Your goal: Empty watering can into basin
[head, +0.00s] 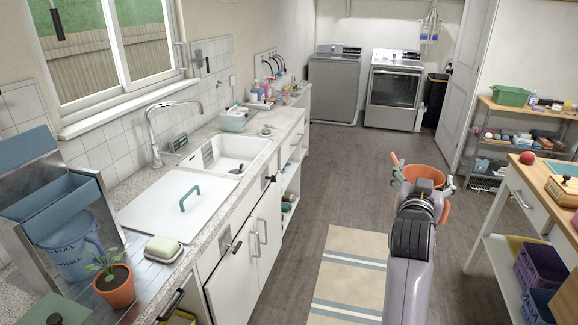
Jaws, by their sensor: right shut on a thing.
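My right gripper (422,188) is shut on an orange vessel (426,173), which looks like the watering can. It is held out over the floor, to the right of the counter and well away from the sink. The gripper and arm hide most of its body; its open rim and a curved orange part on the right show. The contents cannot be seen. The white basin (240,147) is set in the counter under the faucet (155,130); its visible part is open. My left gripper is not in view.
A white cover (160,205) with a teal handle lies on the counter left of the basin. A potted plant (115,288), a soap dish (163,248) and a blue marked jug (70,257) stand nearer. A wooden table (520,200) stands at right.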

